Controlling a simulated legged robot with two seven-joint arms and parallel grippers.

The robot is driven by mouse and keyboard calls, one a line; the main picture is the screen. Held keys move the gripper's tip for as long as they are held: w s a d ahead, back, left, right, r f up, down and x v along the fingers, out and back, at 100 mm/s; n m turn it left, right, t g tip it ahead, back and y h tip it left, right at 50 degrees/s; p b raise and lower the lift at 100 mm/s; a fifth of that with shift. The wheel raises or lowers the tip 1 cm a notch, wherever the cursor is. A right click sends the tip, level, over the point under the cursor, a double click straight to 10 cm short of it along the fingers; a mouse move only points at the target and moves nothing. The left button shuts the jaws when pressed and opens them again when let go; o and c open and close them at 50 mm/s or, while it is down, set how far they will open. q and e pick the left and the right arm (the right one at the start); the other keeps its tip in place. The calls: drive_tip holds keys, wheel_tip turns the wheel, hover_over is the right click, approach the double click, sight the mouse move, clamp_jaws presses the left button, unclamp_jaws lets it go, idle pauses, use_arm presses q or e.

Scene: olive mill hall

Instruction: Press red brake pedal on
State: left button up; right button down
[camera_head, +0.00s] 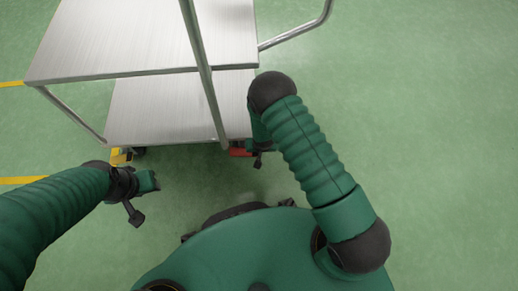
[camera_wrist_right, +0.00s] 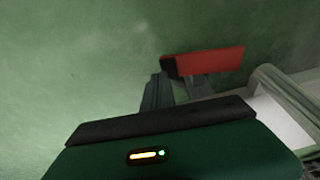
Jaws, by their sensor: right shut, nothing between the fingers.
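The red brake pedal (camera_wrist_right: 212,61) shows in the right wrist view as a flat red bar with a dark left end, beside a trolley leg. In the head view only a small red part of it (camera_head: 238,151) shows at the trolley's lower right corner. My right gripper (camera_wrist_right: 160,84) is shut and empty, its fingertips close to the pedal's dark left end. I cannot tell whether they touch. In the head view my right arm partly hides this gripper. My left gripper (camera_head: 149,182) hangs left of centre, away from the pedal; its jaw opening is unclear.
A steel trolley (camera_head: 130,45) with two shelves and tubular posts stands in front of me. Its push handle (camera_head: 300,35) extends to the right. A yellow part (camera_head: 118,157) shows by the lower left caster. The green floor (camera_head: 440,120) at right is clear.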

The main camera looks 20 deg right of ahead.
drive_tip(key=s+d+r+p, duration=0.1)
drive_tip(key=s+r+p, duration=0.1)
drive_tip(key=r, duration=0.4)
drive_tip(key=s+d+r+p, duration=0.2)
drive_tip(key=r+p, duration=0.3)
drive_tip(key=r, duration=0.1)
drive_tip(key=shift+d, duration=0.2)
drive_tip(key=shift+w+r, duration=0.1)
